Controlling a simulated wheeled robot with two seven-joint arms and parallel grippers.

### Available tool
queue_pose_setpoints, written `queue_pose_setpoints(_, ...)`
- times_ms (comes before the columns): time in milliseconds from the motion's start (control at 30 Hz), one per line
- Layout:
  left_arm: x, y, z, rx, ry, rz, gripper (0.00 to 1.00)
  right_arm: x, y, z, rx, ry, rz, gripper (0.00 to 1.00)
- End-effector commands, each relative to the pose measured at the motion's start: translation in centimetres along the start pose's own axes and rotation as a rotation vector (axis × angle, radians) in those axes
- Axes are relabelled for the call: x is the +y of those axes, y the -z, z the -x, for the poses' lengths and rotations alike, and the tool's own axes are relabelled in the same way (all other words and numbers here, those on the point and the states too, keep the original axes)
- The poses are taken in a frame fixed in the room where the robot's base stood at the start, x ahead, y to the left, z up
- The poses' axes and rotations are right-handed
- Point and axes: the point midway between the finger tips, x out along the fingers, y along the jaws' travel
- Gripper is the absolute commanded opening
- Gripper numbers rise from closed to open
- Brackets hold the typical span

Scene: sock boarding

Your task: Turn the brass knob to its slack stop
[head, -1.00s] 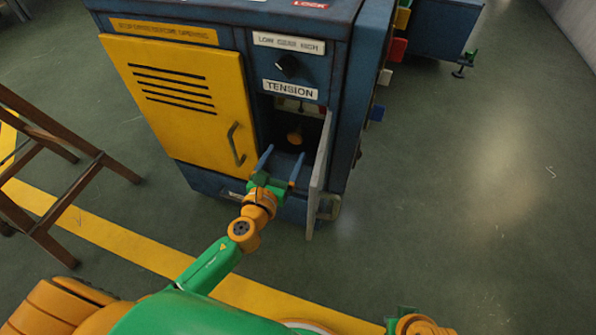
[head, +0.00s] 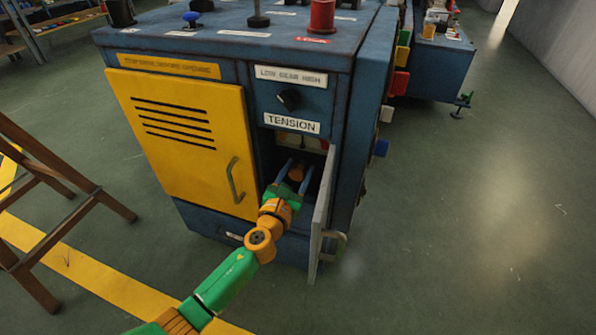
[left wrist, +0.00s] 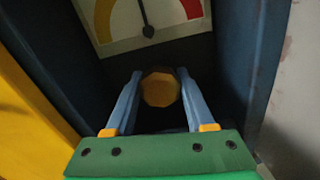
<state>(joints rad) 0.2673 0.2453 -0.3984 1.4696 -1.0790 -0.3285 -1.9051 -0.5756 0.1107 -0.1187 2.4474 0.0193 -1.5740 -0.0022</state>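The brass knob (head: 296,173) sits inside the open compartment under the TENSION label (head: 292,123). In the left wrist view the knob (left wrist: 160,88) is a faceted brass-yellow disc below a dial (left wrist: 140,22) with yellow and red bands and a dark needle pointing up. My left gripper (head: 294,170) reaches into the compartment. In the left wrist view its blue fingers (left wrist: 159,90) are open, one on each side of the knob, with a dark gap at least along their lower parts. Whether the tips touch the knob I cannot tell. My right gripper is not in view.
The compartment's grey door (head: 320,215) stands open to the right of my left arm. A yellow panel (head: 180,140) with a handle (head: 234,182) is on the left. A wooden stand (head: 60,200) is at far left. The floor right of the cabinet is clear.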

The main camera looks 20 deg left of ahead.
Motion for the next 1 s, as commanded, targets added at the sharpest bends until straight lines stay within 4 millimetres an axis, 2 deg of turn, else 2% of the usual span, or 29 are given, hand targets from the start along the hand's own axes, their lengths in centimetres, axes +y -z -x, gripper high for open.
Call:
queue_pose_setpoints(33, -0.01, 0.02, 0.01, 0.000, 0.000, 0.000, 0.25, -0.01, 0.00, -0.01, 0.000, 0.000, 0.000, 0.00)
queue_pose_setpoints(100, -0.01, 0.03, 0.01, 0.000, 0.000, 0.000, 0.06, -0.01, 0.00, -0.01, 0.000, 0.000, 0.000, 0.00)
queue_pose_setpoints(133, -0.01, 0.03, 0.02, 0.000, 0.000, 0.000, 0.00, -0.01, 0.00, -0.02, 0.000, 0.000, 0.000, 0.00)
queue_pose_setpoints(367, -0.02, 0.06, 0.03, 0.001, 0.000, 0.022, 0.00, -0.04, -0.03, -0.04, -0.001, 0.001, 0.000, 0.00)
queue_pose_setpoints(533, -0.03, 0.08, 0.03, 0.001, 0.000, 0.098, 0.00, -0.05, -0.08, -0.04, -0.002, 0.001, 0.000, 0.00)
queue_pose_setpoints(1000, -0.11, 0.14, 0.05, 0.002, 0.000, 0.516, 0.00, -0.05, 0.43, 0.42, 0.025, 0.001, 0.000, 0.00)
